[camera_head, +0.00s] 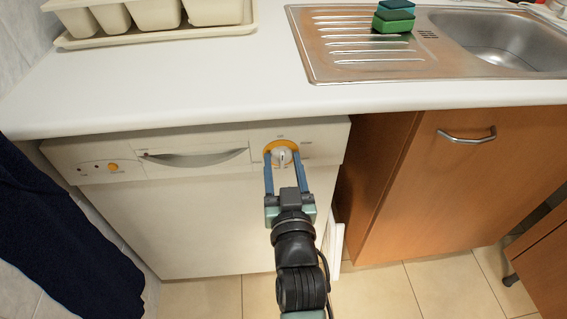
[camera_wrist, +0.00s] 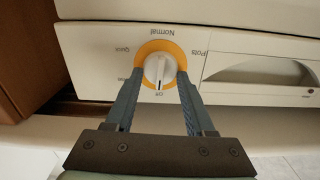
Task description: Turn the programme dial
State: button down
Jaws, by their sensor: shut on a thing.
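The programme dial (camera_head: 282,156) is a white round knob with a raised ridge on an orange-yellow ring, at the right of the dishwasher's front panel (camera_head: 215,150). In the wrist view the dial (camera_wrist: 160,72) is ringed by labels such as Normal, Pots, Quick and Off. In the wrist view the fingertips (camera_wrist: 160,76) flank the dial, hiding part of the ring.
A recessed handle (camera_head: 195,157) lies left of the dial. The white worktop (camera_head: 190,95) overhangs the panel. A wooden cabinet (camera_head: 430,190) with a metal handle stands to the right. A dark blue cloth (camera_head: 60,230) hangs at the left. The tiled floor in front is clear.

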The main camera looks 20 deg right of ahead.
jog(key=shift+n, duration=0.4)
jog(key=shift+c, duration=1.3)
grip_release()
jog(key=shift+s, duration=0.1)
jog(key=p+v, duration=0.2)
jog(key=v, duration=1)
jog(key=shift+s+a+p, duration=0.2)
jog(key=shift+s+p, duration=0.1)
jog(key=shift+s, duration=0.1)
